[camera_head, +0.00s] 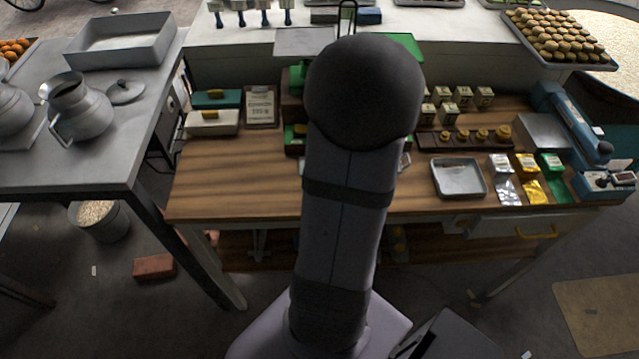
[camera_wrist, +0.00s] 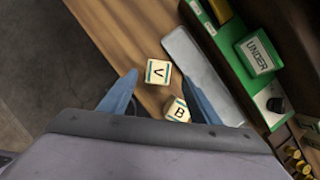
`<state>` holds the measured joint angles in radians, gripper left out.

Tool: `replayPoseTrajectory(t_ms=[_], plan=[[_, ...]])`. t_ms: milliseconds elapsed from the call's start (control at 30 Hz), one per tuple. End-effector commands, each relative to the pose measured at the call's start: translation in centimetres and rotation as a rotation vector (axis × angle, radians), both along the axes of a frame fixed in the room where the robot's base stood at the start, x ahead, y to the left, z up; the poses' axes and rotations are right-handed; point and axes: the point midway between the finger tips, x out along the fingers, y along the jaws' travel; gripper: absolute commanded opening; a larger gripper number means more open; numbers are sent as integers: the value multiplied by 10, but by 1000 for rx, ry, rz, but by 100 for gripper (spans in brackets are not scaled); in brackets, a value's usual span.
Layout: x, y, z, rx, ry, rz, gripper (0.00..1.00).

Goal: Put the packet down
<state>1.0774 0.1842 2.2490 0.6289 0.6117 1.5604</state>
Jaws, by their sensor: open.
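In the wrist view my gripper (camera_wrist: 159,76) is open, its two blue fingers apart above the wooden table. A small pale packet marked V (camera_wrist: 157,72) lies near the fingertips, with no clear grip on it. A second packet marked B (camera_wrist: 177,110) lies by the right finger, partly hidden by the gripper. A grey metal plate (camera_wrist: 196,72) lies just right of them, beside a green device with an UNDER sign (camera_wrist: 258,55). In the head view my arm hides the gripper and these two packets.
In the head view, several pale cubes (camera_head: 462,94) stand at the back right of the wooden table (camera_head: 235,185). A metal tray (camera_head: 459,178) and silver, yellow and green packs (camera_head: 526,162) lie at right. The table's front left is clear. Brass pieces (camera_wrist: 293,158) show in the wrist view.

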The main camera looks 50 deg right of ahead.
Motion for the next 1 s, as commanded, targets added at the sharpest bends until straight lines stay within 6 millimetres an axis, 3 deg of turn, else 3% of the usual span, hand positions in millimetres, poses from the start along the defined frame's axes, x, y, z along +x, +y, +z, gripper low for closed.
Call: replayPoseTrajectory(t_ms=[433,800,1000], plan=[[8,2,-22,2,2,2,57],[21,4,-61,0,1,2,57],[23,3,-64,-2,1,0,57]])
